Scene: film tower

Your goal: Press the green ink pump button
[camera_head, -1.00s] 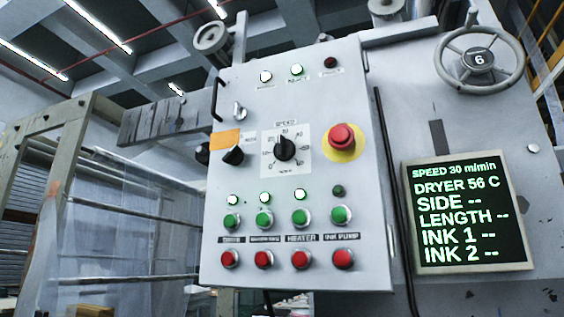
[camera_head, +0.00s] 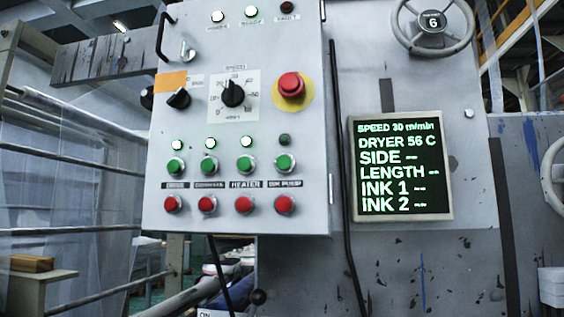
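The control panel (camera_head: 210,130) is a light grey box in the upper left half of the head view. The green ink pump button (camera_head: 285,163) is the rightmost of a row of green buttons. An unlit dark lamp (camera_head: 284,140) sits above it, and the ink pump label and a red button (camera_head: 284,204) sit below it. The lamps above the other green buttons glow. Neither gripper shows in the view.
A red emergency knob (camera_head: 291,85) on a yellow disc sticks out above the green buttons. A dark speed dial (camera_head: 233,93) is left of it. A display (camera_head: 401,168) reads speed 30 m/min and dryer 56 C. A handwheel (camera_head: 433,22) is at top right.

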